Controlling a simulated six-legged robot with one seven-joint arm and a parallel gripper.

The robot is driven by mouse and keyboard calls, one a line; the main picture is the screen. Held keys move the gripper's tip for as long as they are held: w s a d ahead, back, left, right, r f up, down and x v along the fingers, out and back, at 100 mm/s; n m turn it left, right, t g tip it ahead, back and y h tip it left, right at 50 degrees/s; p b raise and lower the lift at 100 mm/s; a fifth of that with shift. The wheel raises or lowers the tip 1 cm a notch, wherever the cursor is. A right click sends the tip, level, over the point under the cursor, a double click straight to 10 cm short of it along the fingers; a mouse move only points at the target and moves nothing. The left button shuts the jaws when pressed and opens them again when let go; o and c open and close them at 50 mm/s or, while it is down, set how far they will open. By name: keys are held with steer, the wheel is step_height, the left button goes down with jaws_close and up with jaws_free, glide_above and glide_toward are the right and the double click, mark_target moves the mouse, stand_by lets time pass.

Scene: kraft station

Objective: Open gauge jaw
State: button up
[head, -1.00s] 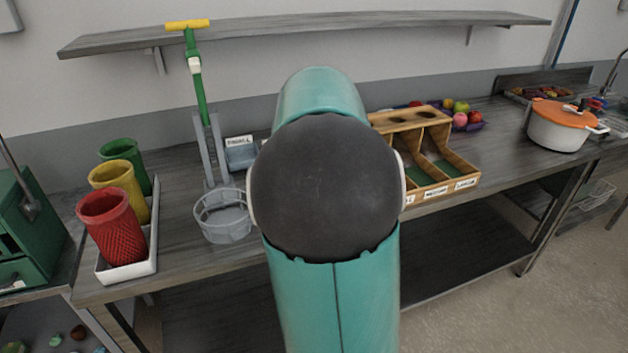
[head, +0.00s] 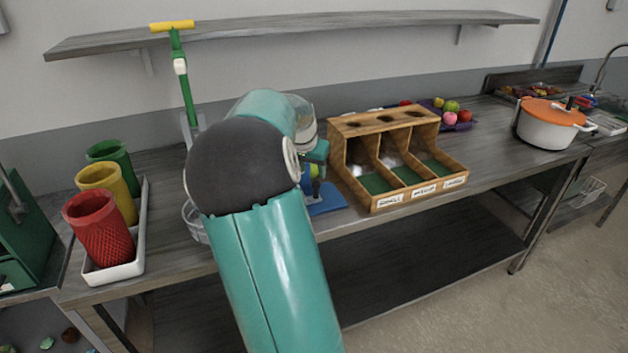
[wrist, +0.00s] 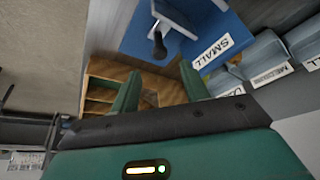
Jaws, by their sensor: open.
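The gauge appears as a blue base (head: 326,199) on the bench, mostly hidden behind my arm in the head view. In the wrist view a blue plate (wrist: 135,42) carries a raised blue part and a dark rounded knob (wrist: 158,46). I cannot tell how far the gauge jaw is open. My gripper (wrist: 159,68) is open, with two green fingers apart and nothing held between them. The knob shows just beyond the fingertips, apart from them. In the head view my gripper (head: 317,152) is partly hidden above the blue base.
A wooden three-slot sorter (head: 385,150) with labelled compartments stands right of my gripper. Grey-blue labelled bins (wrist: 262,62) show in the wrist view. Red, yellow and green cups stand in a white tray (head: 113,270) at left. A white pot (head: 548,130) with orange lid stands right.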

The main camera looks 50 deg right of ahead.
mark_target(316, 183)
steer(key=x, duration=0.6)
steer(key=shift+d, duration=0.1)
jaws_close()
